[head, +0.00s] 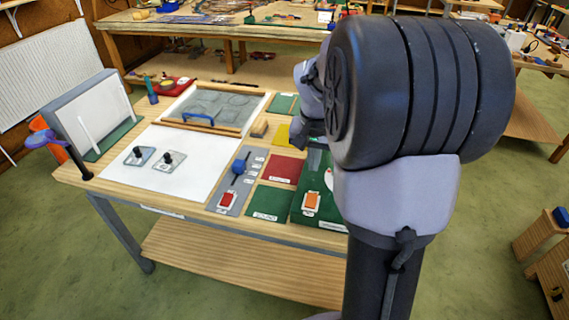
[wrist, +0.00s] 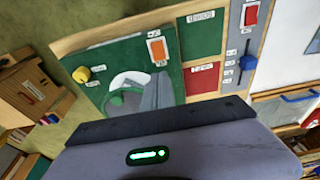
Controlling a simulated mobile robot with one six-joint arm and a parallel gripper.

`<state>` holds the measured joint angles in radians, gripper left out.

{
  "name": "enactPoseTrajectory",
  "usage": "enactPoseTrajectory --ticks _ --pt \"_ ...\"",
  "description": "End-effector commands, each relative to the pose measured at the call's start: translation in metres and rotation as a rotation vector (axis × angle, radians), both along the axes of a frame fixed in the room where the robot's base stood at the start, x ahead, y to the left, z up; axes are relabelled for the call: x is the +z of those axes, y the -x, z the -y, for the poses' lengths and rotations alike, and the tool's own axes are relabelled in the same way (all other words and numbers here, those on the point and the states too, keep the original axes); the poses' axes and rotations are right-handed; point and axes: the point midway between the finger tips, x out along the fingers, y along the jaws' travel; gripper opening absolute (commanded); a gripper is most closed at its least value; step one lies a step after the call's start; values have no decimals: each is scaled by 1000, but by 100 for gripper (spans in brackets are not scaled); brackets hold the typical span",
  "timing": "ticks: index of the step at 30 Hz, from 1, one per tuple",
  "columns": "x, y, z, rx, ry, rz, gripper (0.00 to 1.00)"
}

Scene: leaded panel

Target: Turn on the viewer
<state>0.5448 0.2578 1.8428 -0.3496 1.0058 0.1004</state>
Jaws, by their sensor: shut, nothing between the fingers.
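An upright grey box with a pale front face (head: 95,112), possibly the viewer, stands at the table's left end. A grey control strip (head: 247,182) carries a red switch (head: 228,200) and a blue slider knob (head: 238,167). In the wrist view the red switch (wrist: 251,15) and blue knob (wrist: 248,62) are at upper right. A green board with an orange switch (wrist: 158,51) and yellow knob (wrist: 82,74) lies nearer my gripper. My gripper (wrist: 160,122) is shut and empty, above the table's right part, touching nothing visible. In the head view my arm hides part of the green board.
A white sheet (head: 190,150) holds two small plates with black knobs (head: 139,156). A wooden-framed leaded panel with a blue handle (head: 198,119) lies behind. Red, green and yellow mats lie on the right. Other benches stand behind; green floor is free in front.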

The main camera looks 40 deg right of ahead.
Motion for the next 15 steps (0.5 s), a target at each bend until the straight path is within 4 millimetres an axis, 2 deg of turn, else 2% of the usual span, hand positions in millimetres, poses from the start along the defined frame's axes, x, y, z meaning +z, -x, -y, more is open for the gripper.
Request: enactPoseTrajectory --ticks 8,11,15 --pt "-4 0 0 2 0 0 0" --pt "-18 -2 1 2 -2 -1 0" --pt "-49 -5 5 1 -3 -1 0"
